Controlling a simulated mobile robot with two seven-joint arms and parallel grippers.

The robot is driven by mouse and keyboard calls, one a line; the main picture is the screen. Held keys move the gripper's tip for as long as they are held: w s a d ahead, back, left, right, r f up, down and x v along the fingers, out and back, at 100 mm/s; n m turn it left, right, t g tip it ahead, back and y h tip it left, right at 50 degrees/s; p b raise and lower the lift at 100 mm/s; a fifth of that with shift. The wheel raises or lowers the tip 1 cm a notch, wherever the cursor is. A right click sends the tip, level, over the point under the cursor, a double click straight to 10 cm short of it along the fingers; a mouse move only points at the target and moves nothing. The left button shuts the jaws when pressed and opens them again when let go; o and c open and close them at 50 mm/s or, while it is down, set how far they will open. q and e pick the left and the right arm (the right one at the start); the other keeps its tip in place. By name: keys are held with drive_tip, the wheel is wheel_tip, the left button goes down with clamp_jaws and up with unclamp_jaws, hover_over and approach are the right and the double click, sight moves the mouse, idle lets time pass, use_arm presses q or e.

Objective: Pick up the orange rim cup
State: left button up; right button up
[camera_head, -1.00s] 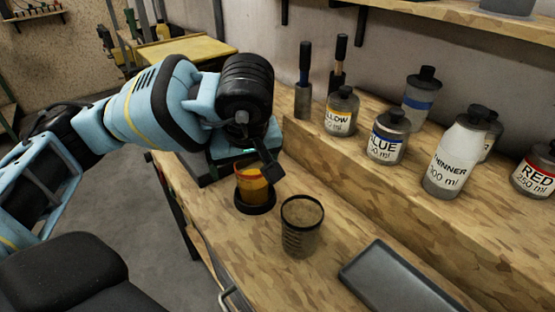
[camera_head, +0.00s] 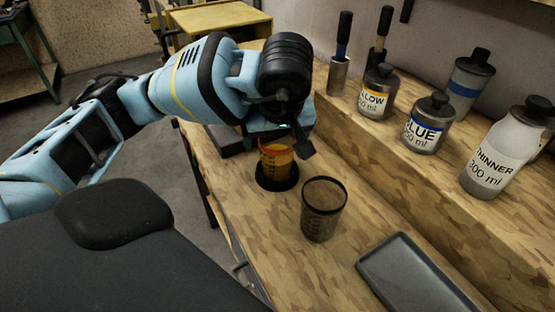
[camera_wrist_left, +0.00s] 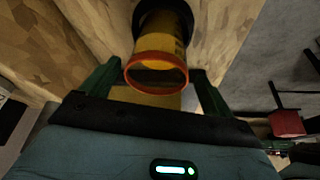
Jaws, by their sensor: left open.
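The orange rim cup (camera_head: 276,163) holds amber contents and stands upright on a black round base (camera_head: 277,184) on the wooden bench. In the left wrist view the cup's orange rim (camera_wrist_left: 157,62) lies between two green fingers. My left gripper (camera_head: 284,146) is open around the cup's upper part, and also shows in the left wrist view (camera_wrist_left: 157,84). A gap shows on the right side of the rim; whether the left finger touches it I cannot tell. In the head view the wrist hides part of the gripper. My right gripper is out of view.
A clear dark-rimmed cup (camera_head: 323,212) stands close to the right. A grey tray (camera_head: 415,275) lies at the front right. Labelled bottles, including blue (camera_head: 428,125) and thinner (camera_head: 500,160), stand on a raised shelf. The bench's left edge is near the cup.

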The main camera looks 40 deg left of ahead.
sight(276, 147)
use_arm(q)
drive_tip(key=x, duration=0.4)
drive_tip(key=shift+w, duration=0.15)
drive_tip(key=shift+d, duration=0.1)
drive_tip(key=c, duration=1.3)
